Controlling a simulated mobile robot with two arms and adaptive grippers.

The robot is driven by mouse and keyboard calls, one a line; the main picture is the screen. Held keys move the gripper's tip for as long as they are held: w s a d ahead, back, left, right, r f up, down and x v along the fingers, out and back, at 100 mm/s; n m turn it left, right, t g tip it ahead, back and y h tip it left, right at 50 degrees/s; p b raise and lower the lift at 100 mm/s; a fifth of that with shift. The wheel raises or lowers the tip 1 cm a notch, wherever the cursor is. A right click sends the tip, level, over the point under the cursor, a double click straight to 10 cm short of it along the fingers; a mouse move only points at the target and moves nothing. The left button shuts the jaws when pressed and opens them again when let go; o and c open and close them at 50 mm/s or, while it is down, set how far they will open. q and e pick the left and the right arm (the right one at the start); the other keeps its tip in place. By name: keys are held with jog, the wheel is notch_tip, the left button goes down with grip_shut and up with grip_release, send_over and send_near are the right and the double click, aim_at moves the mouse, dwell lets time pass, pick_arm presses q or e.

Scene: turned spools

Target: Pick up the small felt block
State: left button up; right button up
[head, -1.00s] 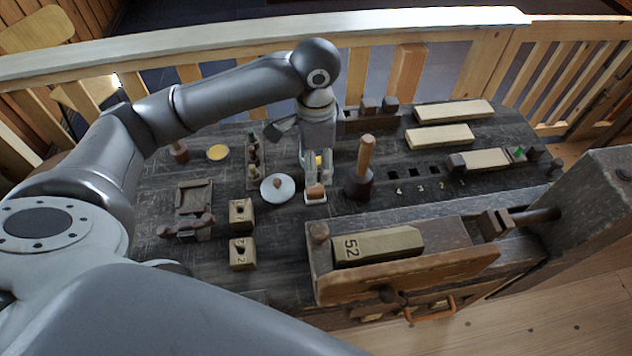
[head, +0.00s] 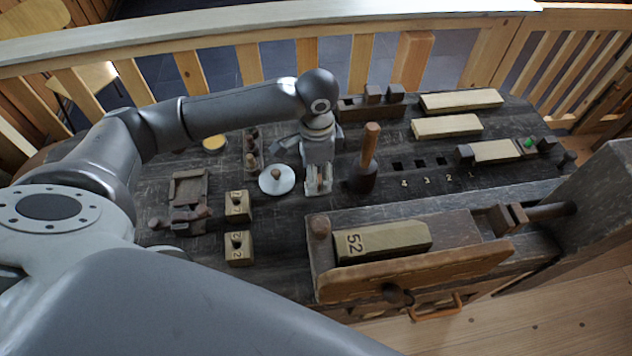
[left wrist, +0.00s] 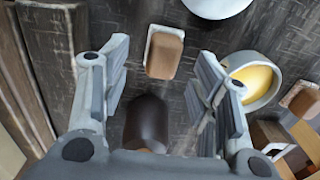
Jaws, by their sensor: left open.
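The small felt block (left wrist: 165,54) has a brown top over a pale base. In the left wrist view it lies on the dark bench, between and beyond the fingertips, with no clear contact. My left gripper (left wrist: 163,75) is open, a finger to either side of the block's line. In the head view my left gripper (head: 318,186) points down at the bench beside the round white disc (head: 277,180). There the block is mostly hidden among the fingers. My right gripper is not in view.
A mallet (head: 367,163) stands upright just right of my left gripper; its dark head (left wrist: 147,120) shows low between the fingers in the wrist view. A cup with yellow contents (left wrist: 257,82) is close to the right finger. Numbered wooden blocks (head: 238,205) stand at left.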

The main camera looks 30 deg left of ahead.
pick_arm(q)
jog(key=shift+a+f, duration=0.15)
jog(key=shift+f, duration=1.75)
jog(key=c, duration=1)
notch_tip(320, 180, up, 10)
jog(key=shift+r, duration=0.1)
jog(key=o, duration=0.4)
jog(key=c, duration=0.4)
